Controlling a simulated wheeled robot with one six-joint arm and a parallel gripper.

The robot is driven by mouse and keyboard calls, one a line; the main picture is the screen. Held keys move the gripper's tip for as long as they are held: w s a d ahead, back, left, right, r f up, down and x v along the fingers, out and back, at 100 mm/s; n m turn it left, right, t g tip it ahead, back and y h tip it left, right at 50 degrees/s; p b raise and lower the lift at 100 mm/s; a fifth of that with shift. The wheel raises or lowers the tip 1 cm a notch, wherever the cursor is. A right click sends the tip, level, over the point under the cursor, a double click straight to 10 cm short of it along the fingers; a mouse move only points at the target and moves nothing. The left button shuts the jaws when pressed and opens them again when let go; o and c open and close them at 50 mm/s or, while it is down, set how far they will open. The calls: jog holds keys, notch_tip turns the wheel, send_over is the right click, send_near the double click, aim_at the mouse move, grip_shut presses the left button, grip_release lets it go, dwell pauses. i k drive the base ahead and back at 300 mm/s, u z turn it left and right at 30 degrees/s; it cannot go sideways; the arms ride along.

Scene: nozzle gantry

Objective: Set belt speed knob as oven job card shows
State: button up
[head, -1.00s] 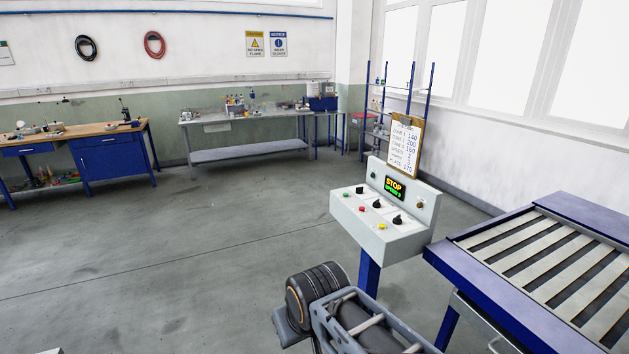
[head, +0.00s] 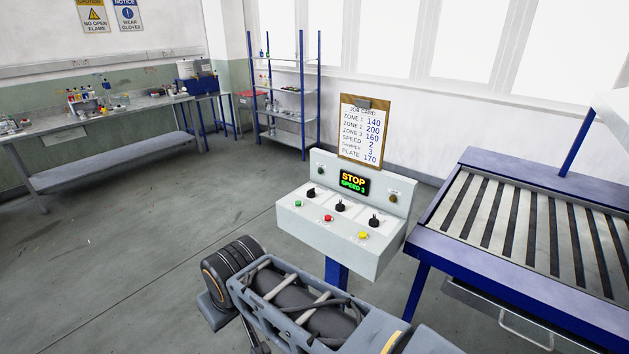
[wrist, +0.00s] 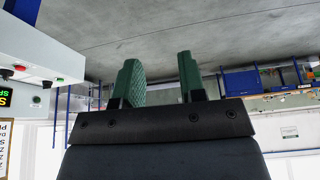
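The control console (head: 345,243) stands on a blue post in the middle of the head view. It has three black knobs: left (head: 311,193), middle (head: 340,205) and right (head: 374,220). Its display (head: 354,182) reads STOP and SPEED 3. The job card (head: 362,132) on a clipboard above it lists zones 140, 200, 160, speed 2, damper 3, plate 170. My gripper (wrist: 160,85) shows in the wrist view with its two green fingers apart and nothing between them. The console edge (wrist: 40,55) is at the left there, apart from the fingers.
Green (head: 298,204), red (head: 328,218) and yellow (head: 363,236) buttons sit along the console front. A blue-framed slatted conveyor (head: 520,225) stands close on the right. A shelf rack (head: 290,92) and a workbench (head: 110,125) are behind. The floor at left is clear.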

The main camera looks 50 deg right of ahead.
aim_at(311, 194)
jog(key=z, duration=0.8)
jog(key=i, duration=1)
jog(key=z, duration=0.9)
